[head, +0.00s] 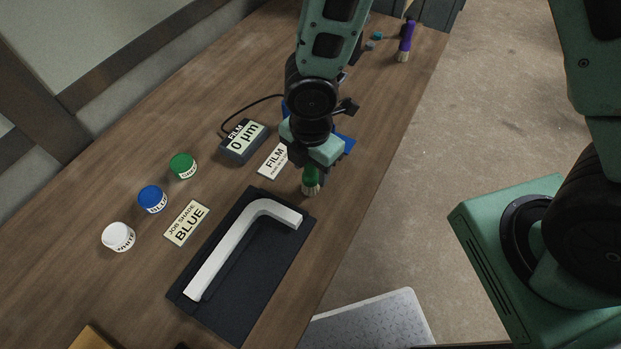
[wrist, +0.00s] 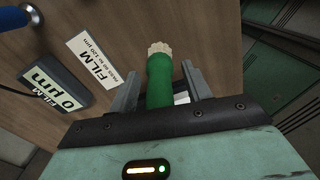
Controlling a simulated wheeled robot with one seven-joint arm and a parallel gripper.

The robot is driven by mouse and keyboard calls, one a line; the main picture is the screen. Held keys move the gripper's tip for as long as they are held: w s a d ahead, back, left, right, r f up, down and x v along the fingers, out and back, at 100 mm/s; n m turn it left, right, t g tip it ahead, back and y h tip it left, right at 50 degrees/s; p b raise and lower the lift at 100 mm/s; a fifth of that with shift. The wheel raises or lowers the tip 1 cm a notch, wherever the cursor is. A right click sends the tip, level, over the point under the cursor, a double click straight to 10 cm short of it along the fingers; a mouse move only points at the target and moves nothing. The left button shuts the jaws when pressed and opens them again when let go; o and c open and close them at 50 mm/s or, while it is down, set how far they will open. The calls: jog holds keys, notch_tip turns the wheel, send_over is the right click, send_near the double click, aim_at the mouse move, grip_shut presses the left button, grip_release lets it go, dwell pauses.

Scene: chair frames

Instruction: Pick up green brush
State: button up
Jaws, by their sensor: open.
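The green brush (head: 310,181) is on the wooden table, just beyond the black tray's far corner, with pale bristles at its near end. In the wrist view the green brush (wrist: 160,80) lies between the two fingers, its bristles pointing away from my gripper. My gripper (head: 311,165) is directly over the brush and hides part of its handle. In the wrist view my gripper (wrist: 158,88) is open, with a finger on each side of the handle and a gap at least on the left.
A black tray (head: 220,312) with a white bent piece (head: 228,245) lies in front. A film gauge (head: 243,142), a FILM card (head: 273,160), a BLUE card (head: 187,222) and white, blue and green jars (head: 183,165) are left. A purple brush (head: 406,40) is farther back.

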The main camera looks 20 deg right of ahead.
jog(key=c, duration=0.9)
notch_tip(320, 180, up, 10)
jog(key=shift+r+p, duration=0.1)
jog(key=shift+p, duration=0.55)
